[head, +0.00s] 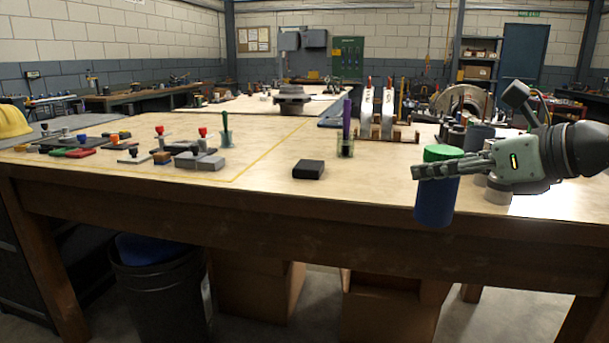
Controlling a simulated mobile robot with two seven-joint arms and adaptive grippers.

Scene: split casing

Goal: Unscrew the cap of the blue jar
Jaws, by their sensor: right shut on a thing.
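The blue jar (435,203) with its green cap (442,152) is upright at the right. Its lower end overlaps the table's front edge in the picture, so it appears held up off the tabletop. The cap sits on top of the jar. My right gripper (440,171) comes in from the right, with its fingers lying across the upper part of the jar, just below the visible cap. It is shut on the jar. The fingers hide part of the jar where the cap and body meet. My left gripper is not in view.
The wooden table (265,175) is clear around a black block (308,169). A green cup with a purple tool (346,128) stands behind it. Several clamps and blocks (200,160) lie at the left. Dark cylindrical parts (481,134) stand close behind my right gripper.

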